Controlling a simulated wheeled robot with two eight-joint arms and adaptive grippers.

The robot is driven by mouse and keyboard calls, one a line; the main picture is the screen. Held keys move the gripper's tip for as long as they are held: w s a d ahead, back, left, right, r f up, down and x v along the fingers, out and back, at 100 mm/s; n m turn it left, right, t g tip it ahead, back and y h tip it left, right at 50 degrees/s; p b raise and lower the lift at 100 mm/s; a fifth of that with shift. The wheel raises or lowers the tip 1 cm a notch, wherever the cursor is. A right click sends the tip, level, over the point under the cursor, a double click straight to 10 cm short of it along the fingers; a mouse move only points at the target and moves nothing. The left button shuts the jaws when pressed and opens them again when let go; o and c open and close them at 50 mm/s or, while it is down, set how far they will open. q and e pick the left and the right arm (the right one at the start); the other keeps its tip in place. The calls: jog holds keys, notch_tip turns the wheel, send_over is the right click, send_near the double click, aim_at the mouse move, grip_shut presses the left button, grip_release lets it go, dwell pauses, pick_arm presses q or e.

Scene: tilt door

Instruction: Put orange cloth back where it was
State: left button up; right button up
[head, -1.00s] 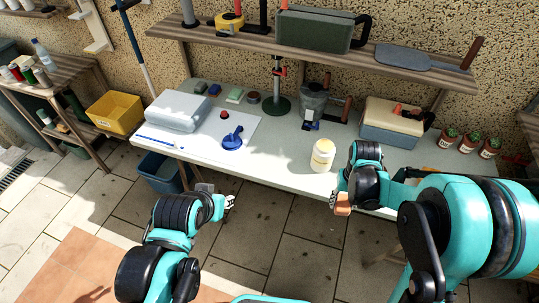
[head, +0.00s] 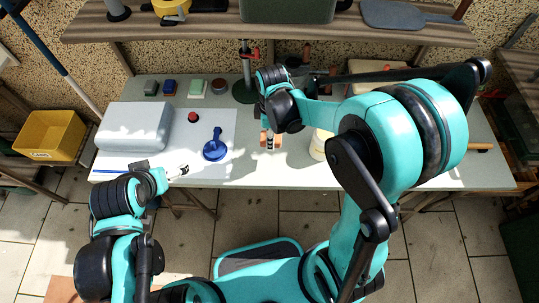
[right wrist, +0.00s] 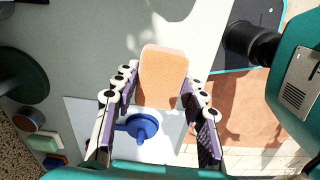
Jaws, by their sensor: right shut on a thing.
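The orange cloth (right wrist: 164,72) looks like a pale orange, rounded block in the right wrist view. My right gripper (right wrist: 163,88) is shut on it, with a finger on either side. In the head view the right gripper (head: 268,138) is over the middle of the table, just right of the white sheet (head: 226,122); only a bit of orange shows there, partly hidden by the fingers. The cloth's height above the table is hard to tell. My left gripper (head: 180,171) is near the table's front edge at the left; its fingers are too small to judge.
A blue tool (head: 214,148) lies on the sheet, beside a grey case (head: 133,127). A white jar (head: 318,146) stands right of my right gripper, partly hidden by my arm. A green-based stand (head: 245,92) is behind. A shelf (head: 200,30) spans the back.

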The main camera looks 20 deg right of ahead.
aim_at(270, 157)
jog(key=shift+a+f+n, duration=0.15)
jog(key=shift+f+n, duration=0.15)
jog(key=shift+f, duration=0.05)
notch_tip(270, 157, down, 9)
jog(key=b, duration=0.4)
jog(key=shift+w+f, duration=0.1)
jog(key=shift+f, duration=0.05)
jog(key=shift+f, duration=0.1)
jog(key=o, duration=1.1)
